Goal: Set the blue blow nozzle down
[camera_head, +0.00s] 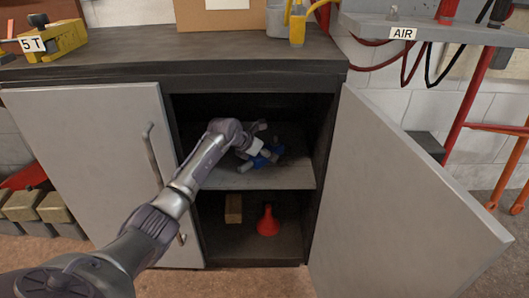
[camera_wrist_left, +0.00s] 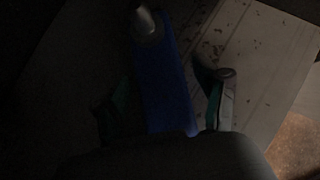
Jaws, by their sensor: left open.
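The blue blow nozzle (camera_head: 265,159) is on the upper shelf (camera_head: 285,179) inside the open cabinet, partly hidden by my left gripper (camera_head: 259,150). In the left wrist view the nozzle's blue body (camera_wrist_left: 168,85) with a grey metal tip lies between the two spread fingers of my left gripper (camera_wrist_left: 166,92). The fingers are open, with a gap visible on both sides of the body. The view is dark, so I cannot tell whether the nozzle fully rests on the shelf. My right gripper is not in view.
The right cabinet door (camera_head: 400,200) is swung open; the left door (camera_head: 90,160) is beside my arm. An orange-red funnel (camera_head: 268,222) and a brown block (camera_head: 233,208) stand on the lower level. The dark countertop (camera_head: 180,68) is above.

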